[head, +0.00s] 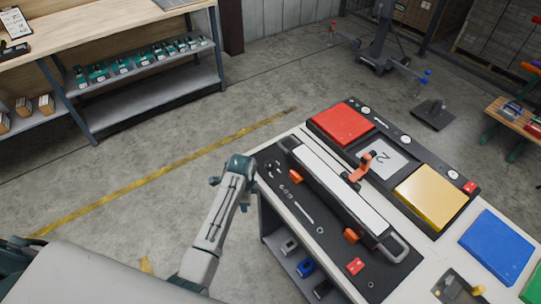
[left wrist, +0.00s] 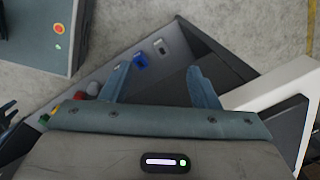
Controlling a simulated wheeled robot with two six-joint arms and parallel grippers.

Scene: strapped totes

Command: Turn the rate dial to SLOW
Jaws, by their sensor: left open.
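My left gripper (left wrist: 158,68) is open and empty in the left wrist view, its two blue-grey fingers apart over the bench's lower shelf. In the head view my left arm reaches to the bench's near left corner; its fingers cannot be made out there. A black panel (head: 385,282) on the bench carries a long white-topped bar (head: 335,188) and small fittings along its near side. A small round fitting (head: 320,230) is among them. I cannot tell which fitting is the rate dial, nor read any SLOW mark. My right gripper is not in view.
Beyond the bar are a red pad (head: 344,124), a yellow pad (head: 431,196), and an orange lever (head: 364,162). A blue pad (head: 497,246) lies to the right. A blue item (left wrist: 141,61) sits on the lower shelf. Open floor lies left of the bench.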

